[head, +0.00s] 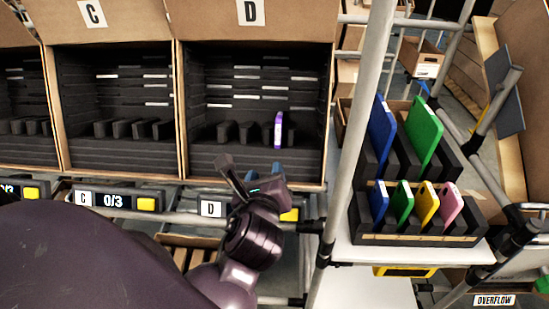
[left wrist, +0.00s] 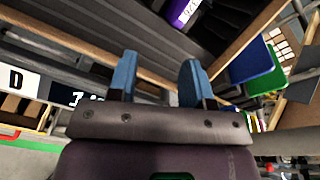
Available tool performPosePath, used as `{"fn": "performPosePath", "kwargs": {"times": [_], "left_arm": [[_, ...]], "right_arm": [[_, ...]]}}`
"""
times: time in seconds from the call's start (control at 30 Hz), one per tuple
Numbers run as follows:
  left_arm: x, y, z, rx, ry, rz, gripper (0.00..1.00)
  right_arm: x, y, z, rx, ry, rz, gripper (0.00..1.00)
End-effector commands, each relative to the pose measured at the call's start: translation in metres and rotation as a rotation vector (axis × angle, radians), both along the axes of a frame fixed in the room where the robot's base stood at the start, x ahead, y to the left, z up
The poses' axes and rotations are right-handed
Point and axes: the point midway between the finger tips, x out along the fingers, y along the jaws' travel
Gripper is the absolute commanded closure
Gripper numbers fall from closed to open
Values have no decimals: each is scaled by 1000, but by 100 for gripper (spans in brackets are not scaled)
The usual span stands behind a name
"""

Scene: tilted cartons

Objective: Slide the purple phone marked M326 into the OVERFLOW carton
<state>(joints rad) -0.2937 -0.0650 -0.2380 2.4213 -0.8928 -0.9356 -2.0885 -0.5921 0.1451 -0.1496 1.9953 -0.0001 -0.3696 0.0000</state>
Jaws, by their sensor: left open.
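The purple phone (head: 278,130) stands upright in a slot of the black rack inside carton D (head: 256,172), at the right of its row. In the left wrist view the purple phone (left wrist: 184,14) shows at the top edge with a white label; I cannot read its full marking. My left gripper (head: 252,172) is open and empty, in front of carton D's lower edge, below and apart from the phone. Its blue fingertips (left wrist: 157,75) stand apart in the left wrist view. The OVERFLOW label (head: 493,300) is at the lower right; I cannot tell its carton's opening. My right gripper is not in view.
Carton C (head: 115,179) stands left of carton D. A grey post (head: 357,125) separates carton D from a shelf with a black rack (head: 415,240) of blue, green, yellow and pink phones. Display units with yellow buttons (head: 146,204) line the rail below the cartons.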

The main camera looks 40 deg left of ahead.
Motion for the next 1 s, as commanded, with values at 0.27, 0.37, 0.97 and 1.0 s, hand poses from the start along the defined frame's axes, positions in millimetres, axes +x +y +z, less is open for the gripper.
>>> {"fn": "performPosePath", "kwargs": {"times": [0.27,0.37,0.97,1.0], "left_arm": [[11,-10,37,392,60,-31,54],[13,-11,42,443,69,-32,54],[78,28,42,456,73,-33,54],[83,31,43,456,72,-31,54]], "right_arm": [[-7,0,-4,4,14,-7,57],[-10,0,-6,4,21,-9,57],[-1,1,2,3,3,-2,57],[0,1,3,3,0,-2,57]]}}
